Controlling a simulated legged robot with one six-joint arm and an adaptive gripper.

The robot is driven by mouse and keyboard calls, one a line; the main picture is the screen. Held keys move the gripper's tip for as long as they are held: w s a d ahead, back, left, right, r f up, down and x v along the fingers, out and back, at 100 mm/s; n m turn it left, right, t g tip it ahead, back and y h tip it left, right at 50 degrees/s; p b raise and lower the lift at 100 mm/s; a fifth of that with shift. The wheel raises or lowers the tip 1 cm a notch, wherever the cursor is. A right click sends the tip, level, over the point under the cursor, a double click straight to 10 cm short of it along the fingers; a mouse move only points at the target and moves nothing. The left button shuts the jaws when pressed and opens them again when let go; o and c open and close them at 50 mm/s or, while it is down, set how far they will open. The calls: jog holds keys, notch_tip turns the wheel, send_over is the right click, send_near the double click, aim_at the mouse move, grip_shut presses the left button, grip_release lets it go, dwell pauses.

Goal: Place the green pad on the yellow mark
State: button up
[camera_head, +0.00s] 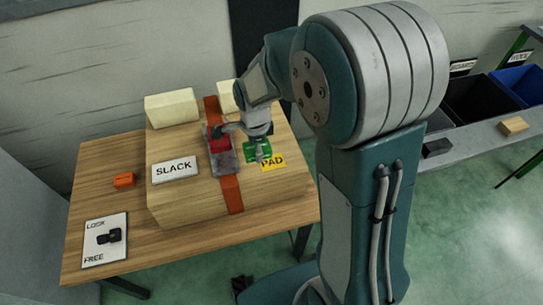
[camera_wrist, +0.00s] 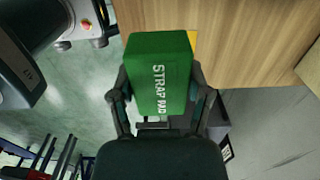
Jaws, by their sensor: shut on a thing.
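The green pad, with "STRAP PAD" in white letters, is held between both fingers of my gripper (camera_wrist: 160,82) in the wrist view (camera_wrist: 158,60). In the head view, the pad (camera_head: 252,149) shows by my gripper (camera_head: 261,154), partly hidden by it. The yellow mark (camera_head: 274,163), lettered "PAD", lies on the big wooden block, just below and right of the pad in the picture. The pad overlaps its upper edge there. In the wrist view, a thin yellow strip (camera_wrist: 193,40) shows beside the pad. I cannot tell whether the pad touches the block.
A "SLACK" plate (camera_head: 175,169) lies left. Bins (camera_head: 484,102) stand right.

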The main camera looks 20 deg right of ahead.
send_over(272, 162)
jog(key=a, duration=0.1)
jog(key=f, duration=0.5)
jog(key=shift+s, duration=0.25)
jog(key=shift+w+f, duration=0.15)
jog(key=shift+f, duration=0.35)
jog(key=f, duration=0.2)
jog(key=d+f, duration=0.1)
jog(key=shift+w+f, duration=0.15)
jog(key=shift+f, duration=0.2)
jog(key=o, duration=1.2)
jog(key=shift+a, duration=0.1)
